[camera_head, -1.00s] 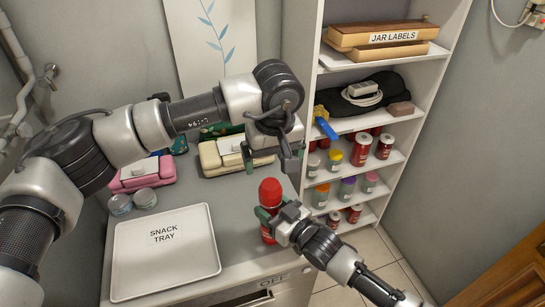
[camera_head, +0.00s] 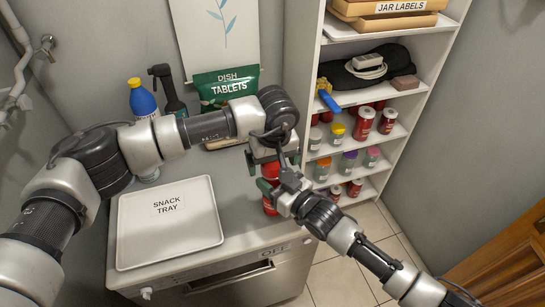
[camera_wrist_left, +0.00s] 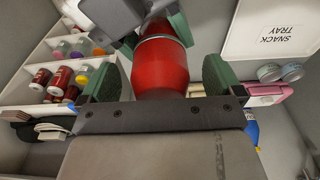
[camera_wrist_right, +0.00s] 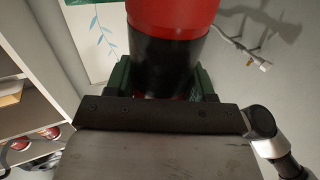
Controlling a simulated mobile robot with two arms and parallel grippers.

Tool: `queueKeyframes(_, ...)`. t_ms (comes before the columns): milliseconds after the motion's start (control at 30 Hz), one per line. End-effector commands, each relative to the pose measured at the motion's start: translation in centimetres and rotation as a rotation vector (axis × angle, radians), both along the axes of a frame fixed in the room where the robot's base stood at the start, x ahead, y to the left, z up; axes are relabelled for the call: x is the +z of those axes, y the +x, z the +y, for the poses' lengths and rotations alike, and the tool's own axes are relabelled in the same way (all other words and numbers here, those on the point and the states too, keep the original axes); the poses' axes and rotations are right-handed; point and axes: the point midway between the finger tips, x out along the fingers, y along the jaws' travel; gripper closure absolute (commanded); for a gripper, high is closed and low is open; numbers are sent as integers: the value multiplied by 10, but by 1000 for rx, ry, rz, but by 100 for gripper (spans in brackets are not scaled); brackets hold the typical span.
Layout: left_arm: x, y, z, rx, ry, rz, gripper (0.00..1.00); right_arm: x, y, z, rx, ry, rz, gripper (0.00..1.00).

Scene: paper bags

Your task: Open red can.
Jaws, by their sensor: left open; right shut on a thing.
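The red can (camera_head: 270,171) is upright near the counter's right front edge, partly hidden by my grippers. Its red body shows in the left wrist view (camera_wrist_left: 160,68), and its red and black surface shows in the right wrist view (camera_wrist_right: 165,65). My right gripper (camera_head: 271,193) is shut around its lower part from the right. My left gripper (camera_head: 268,157) is open at its upper part, with its green fingers on either side of the red surface and gaps visible in the left wrist view. The can's top is hidden in the head view.
The white snack tray (camera_head: 133,262) lies on the counter to the left. A blue bottle (camera_head: 143,101) and a green dish tablets bag (camera_head: 226,86) stand behind my left arm. A white shelf (camera_head: 397,121) with several jars stands at the right.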

Motion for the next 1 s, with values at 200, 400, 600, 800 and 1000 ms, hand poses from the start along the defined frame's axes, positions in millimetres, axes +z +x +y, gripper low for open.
queueKeyframes(200, 0, 0, 0, 0, 0, 0, 28, 1, 0, 0, 0, 2, -2, 89)
queueKeyframes(400, 0, 0, 0, 0, 0, 0, 59, 1, 0, 0, 0, 2, -2, 89)
queueKeyframes(600, 1, 0, 0, 0, -1, 0, 65, 1, 0, 0, 1, 2, -2, 89)
queueKeyframes(800, 2, 0, 0, 0, -1, 0, 65, 1, 0, 0, 0, 2, -2, 89)
queueKeyframes(1000, 2, 0, 0, 0, -1, 0, 65, 1, 0, 0, 0, 2, -2, 89)
